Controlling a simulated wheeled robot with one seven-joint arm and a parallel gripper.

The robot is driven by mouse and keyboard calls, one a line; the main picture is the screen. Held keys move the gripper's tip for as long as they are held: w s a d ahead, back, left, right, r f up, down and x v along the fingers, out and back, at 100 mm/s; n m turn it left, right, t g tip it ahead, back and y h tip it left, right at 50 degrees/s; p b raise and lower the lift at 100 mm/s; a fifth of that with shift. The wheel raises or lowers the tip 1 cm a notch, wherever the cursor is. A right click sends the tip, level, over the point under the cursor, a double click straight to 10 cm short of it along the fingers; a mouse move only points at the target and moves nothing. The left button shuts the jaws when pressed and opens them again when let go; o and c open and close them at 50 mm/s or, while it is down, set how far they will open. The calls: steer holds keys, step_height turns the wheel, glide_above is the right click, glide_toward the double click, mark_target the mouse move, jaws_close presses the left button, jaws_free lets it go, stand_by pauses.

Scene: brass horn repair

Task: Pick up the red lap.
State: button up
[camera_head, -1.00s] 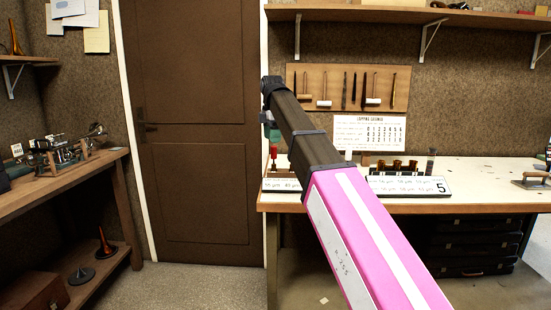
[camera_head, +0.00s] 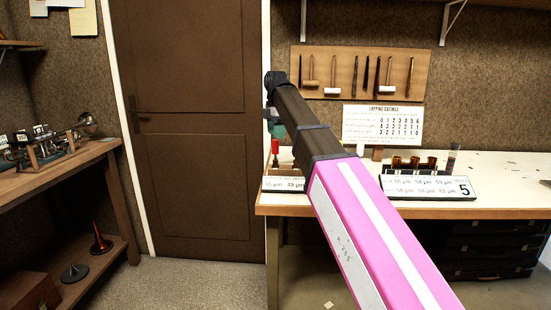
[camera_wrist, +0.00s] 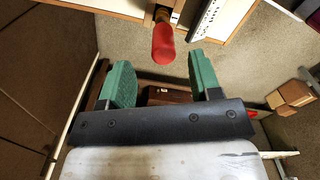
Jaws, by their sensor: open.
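The red lap (camera_head: 275,147) stands at the left end of the workbench, behind a small number placard (camera_head: 284,184). In the wrist view the red lap (camera_wrist: 163,45) shows its rounded red end toward me, with a brass-coloured part beyond it. My gripper (camera_wrist: 160,72) is open, with one green finger on each side of the line to the lap. The lap appears just ahead of the fingertips, with no visible contact. In the head view my gripper (camera_head: 274,124) is seen small, just above the lap, partly hidden by my arm.
The workbench (camera_head: 510,170) also holds several amber-brown pieces (camera_head: 414,162) in a rack behind a larger placard (camera_head: 428,188). A tool board (camera_head: 345,75) hangs on the wall behind. A door (camera_head: 195,120) and clear floor lie to the left, with a side shelf (camera_head: 60,165) beyond.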

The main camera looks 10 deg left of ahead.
mark_target(275, 154)
steer(key=f, duration=0.5)
steer(key=shift+s+a+f, duration=0.1)
steer(key=shift+s+f, duration=0.2)
jaws_close()
steer(key=shift+w+r, duration=0.1)
steer(key=shift+r, duration=0.05)
